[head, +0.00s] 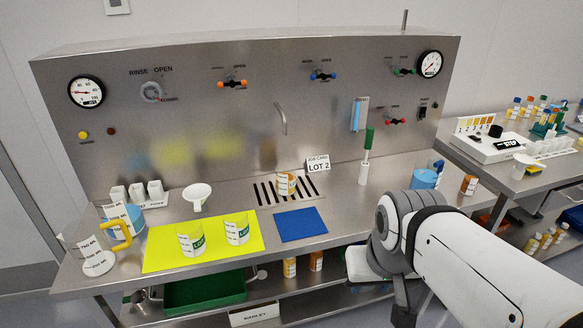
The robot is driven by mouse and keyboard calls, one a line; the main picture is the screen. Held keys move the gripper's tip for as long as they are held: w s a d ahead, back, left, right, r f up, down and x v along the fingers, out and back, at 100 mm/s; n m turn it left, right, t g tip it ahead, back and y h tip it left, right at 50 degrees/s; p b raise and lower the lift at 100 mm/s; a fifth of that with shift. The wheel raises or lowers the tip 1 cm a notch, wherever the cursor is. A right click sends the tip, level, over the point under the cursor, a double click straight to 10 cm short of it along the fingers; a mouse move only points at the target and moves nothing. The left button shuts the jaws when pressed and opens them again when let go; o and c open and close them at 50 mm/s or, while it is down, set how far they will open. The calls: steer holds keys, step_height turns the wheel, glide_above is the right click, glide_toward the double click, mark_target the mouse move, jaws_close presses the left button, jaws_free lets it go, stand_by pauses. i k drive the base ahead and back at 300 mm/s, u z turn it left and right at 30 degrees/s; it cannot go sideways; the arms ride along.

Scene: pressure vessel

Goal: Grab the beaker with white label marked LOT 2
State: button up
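Two clear beakers stand upright on a yellow mat (158,255): a left beaker (190,240) and a right beaker (237,229). Each shows a white label with green lettering that starts with "LO"; I cannot read the lot numbers. A third small vessel (286,184), with white and orange on it, stands on the drain grate. A white card (318,166) behind the grate reads "JOB CARD LOT 2". My white and grey arm fills the lower right. My gripper's fingertips do not show, and nothing held is visible.
A blue mat (301,224) lies bare right of the yellow mat. A white funnel (197,196) stands behind the yellow mat. A green-handled brush (368,150) stands upright in a white holder at the back right.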

mark_target(285, 172)
steer(key=i, duration=1)
steer(key=z, duration=0.05)
